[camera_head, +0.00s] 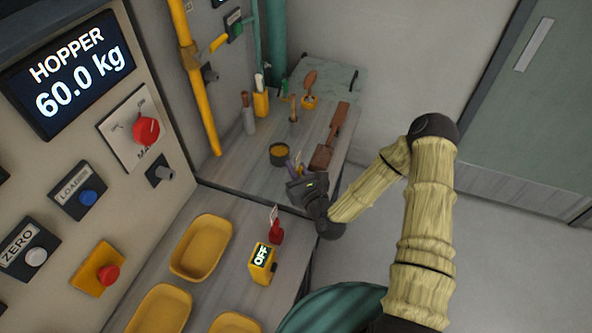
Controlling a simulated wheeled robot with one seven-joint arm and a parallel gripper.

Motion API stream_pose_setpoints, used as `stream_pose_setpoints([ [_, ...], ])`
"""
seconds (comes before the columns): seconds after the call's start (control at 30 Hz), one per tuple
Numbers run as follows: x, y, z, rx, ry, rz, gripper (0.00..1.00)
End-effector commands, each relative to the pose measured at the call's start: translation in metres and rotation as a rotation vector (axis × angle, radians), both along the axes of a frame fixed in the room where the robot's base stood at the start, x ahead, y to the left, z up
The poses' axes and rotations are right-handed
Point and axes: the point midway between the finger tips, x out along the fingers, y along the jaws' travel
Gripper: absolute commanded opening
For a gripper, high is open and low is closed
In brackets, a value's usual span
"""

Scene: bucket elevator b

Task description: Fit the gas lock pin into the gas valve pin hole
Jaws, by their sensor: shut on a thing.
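My gripper (295,172) is shut low over the grey bench, beside a dark round pot. A small purple and yellowish thing with a pale tag, which looks like the gas lock pin (299,160), shows at its fingertips; the fingers hide most of it. A yellow gas pipe (186,70) runs down the wall at the upper left. A valve body (190,58) and a yellow lever (218,43) sit on it, well apart from my gripper. I cannot make out the pin hole at this size.
A control panel (85,190) fills the left; floor is clear at right.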

Motion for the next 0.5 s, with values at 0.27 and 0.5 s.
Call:
stream_pose_setpoints([
  [0.27,0.0,-0.001,0.051,0.0,-0.004,-0.002,0.0],
  [0.5,0.0,0.0,0.086,-0.001,-0.003,0.0,0.0],
])
